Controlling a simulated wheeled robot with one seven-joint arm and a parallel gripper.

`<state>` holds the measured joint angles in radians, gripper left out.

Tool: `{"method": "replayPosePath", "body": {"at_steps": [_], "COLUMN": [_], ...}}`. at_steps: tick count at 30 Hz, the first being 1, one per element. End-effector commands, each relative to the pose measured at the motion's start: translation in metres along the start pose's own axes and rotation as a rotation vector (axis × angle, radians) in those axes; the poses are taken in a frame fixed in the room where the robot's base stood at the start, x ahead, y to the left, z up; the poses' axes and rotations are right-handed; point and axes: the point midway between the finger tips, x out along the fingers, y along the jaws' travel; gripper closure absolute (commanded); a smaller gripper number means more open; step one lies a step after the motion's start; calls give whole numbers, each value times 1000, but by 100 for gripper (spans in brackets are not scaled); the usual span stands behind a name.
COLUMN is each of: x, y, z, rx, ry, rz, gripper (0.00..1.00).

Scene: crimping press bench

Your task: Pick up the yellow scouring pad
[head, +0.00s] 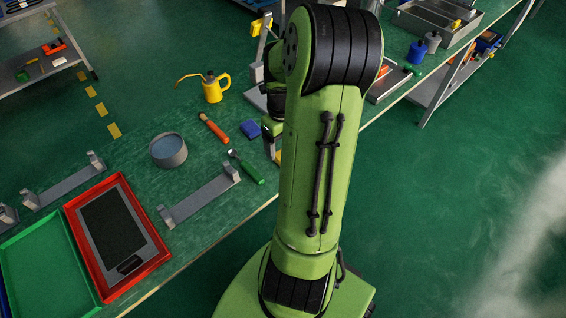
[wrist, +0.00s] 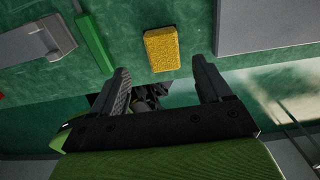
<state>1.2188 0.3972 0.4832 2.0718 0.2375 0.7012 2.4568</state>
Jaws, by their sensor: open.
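The yellow scouring pad (wrist: 162,49) lies on the green bench top in the wrist view, a rough-textured block near the bench's edge. My gripper (wrist: 160,68) is open and empty. Its two dark fingers point toward the pad, one on each side of it in the picture, with the pad a little beyond the fingertips. The gap looks wider than the pad. I cannot tell the height above the bench. In the head view my arm hides most of this spot; only a small yellow sliver (head: 278,157) shows at the arm's left side.
A yellow oil can (head: 215,87) stands farther back. A grey flat piece (wrist: 266,24) lies right of the pad in the wrist view.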

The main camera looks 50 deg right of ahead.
Motion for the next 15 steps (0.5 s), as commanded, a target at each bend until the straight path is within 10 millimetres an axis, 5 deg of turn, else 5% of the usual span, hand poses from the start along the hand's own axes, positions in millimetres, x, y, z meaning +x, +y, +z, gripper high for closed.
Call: {"method": "replayPosePath", "body": {"at_steps": [10, 15], "x": [52, 57], "y": [-5, -5], "z": [0, 1], "rx": [-2, -3], "ry": [1, -2], "rz": [3, -1], "gripper": [22, 22]}}
